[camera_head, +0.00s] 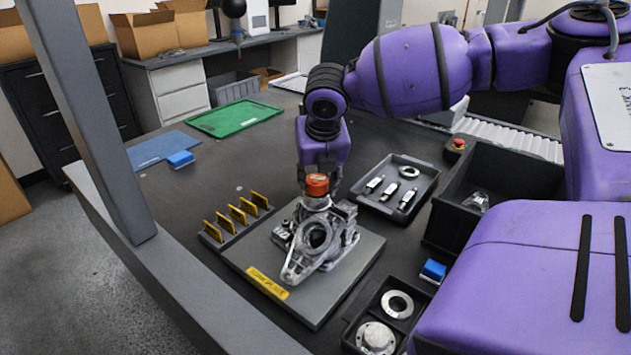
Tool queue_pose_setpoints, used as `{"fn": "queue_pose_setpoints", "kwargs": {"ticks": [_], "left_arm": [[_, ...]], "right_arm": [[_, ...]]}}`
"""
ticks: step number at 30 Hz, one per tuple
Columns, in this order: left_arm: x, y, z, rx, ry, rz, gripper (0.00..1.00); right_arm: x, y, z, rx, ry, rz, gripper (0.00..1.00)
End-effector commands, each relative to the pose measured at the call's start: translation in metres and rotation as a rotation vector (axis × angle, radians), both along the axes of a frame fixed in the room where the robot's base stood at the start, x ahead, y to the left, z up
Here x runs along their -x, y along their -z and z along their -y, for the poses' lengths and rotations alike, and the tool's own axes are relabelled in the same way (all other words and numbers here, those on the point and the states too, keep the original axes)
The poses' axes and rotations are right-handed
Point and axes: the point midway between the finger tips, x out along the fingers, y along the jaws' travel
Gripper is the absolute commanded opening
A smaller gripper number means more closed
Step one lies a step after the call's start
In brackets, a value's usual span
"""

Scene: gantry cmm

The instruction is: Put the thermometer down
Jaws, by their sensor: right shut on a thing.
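My right gripper (318,187) points straight down over the grey metal casting (318,238). It is shut on a small orange-red round item, which I take to be the thermometer (317,181). The item sits right above the casting's upper end, and I cannot tell whether it touches the metal. The fingers are small and dark here, partly hidden by the item. The casting rests on a grey plate (355,275) with a yellow label on its front edge. My left gripper is not in view.
A rack of yellow plates (240,215) stands left of the casting. A dark tray (425,180) with small parts lies to the right, beside a black bin (510,180). A green mat (234,117) lies behind; a grey gantry post (90,120) rises at left.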

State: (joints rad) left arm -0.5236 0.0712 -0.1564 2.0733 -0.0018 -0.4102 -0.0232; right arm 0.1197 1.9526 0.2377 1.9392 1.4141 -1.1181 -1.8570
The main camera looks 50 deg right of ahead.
Motion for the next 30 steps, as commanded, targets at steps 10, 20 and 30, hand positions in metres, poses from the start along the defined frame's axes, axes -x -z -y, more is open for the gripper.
{"fn": "queue_pose_setpoints", "kwargs": {"ticks": [10,20,30], "left_arm": [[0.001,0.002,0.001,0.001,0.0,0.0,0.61],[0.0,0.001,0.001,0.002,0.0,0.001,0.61],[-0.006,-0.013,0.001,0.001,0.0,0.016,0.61]], "right_arm": [[0.0,0.003,0.0,0.0,0.001,0.002,0.1],[0.0,0.003,0.0,0.0,0.001,0.002,0.57],[0.004,-0.02,-0.005,-0.004,0.0,0.008,0.57]]}}
